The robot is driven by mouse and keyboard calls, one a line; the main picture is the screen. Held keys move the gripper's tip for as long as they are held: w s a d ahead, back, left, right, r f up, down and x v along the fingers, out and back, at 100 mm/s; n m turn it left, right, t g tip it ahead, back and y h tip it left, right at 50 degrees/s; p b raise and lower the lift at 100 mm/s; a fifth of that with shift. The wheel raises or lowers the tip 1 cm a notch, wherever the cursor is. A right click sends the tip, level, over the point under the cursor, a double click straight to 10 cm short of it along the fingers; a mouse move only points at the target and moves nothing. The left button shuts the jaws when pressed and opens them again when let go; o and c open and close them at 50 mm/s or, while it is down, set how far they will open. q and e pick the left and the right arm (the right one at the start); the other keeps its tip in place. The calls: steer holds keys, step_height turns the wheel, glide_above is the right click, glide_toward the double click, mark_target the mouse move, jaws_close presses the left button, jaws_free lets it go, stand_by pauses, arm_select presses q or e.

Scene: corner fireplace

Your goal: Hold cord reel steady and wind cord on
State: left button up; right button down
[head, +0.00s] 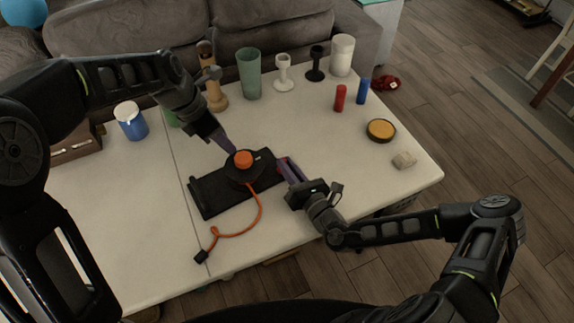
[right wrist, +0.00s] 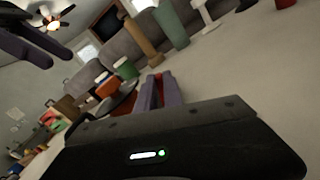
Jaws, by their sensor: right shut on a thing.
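The cord reel (head: 238,172), a black disc with an orange hub (head: 243,158), sits on a black base (head: 215,195) on the table; its hub also shows in the right wrist view (right wrist: 107,86). An orange cord (head: 260,208) runs from the reel in a loose curve to a black plug (head: 201,257). My left gripper (head: 229,148) is at the reel's upper left edge; its fingers (right wrist: 42,48) look apart, and contact is unclear. My right gripper (head: 284,165) is shut on a red part at the base's right end, mostly hidden by the fingers.
A green tumbler (head: 249,74), candle holders (head: 283,72) and a white cylinder (head: 341,55) stand at the back. Red (head: 340,98) and blue (head: 362,92) cylinders, a yellow-topped tin (head: 380,130) and a stone-like block (head: 404,160) are right. A blue-and-white jar (head: 130,121) is left. The front is mostly clear.

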mark_target(243, 157)
stand_by(0.9)
arm_select(q)
steer(key=shift+o, duration=1)
steer(key=shift+d, duration=0.15)
steer(key=o, duration=0.4)
steer(key=shift+m+g+y, duration=0.4)
steer(key=shift+m+y, duration=0.4)
steer(key=d, duration=0.1)
steer(key=w+d, duration=0.1)
steer(key=d, duration=0.1)
steer(key=w+d, duration=0.1)
steer(key=d, duration=0.1)
steer(key=shift+r, duration=0.15)
steer(key=r+y, duration=0.1)
steer(key=a+r+n+g+y, duration=0.1)
steer(key=shift+a+r, duration=0.3)
steer(key=shift+r, duration=0.1)
step_height(243, 157, down, 12)
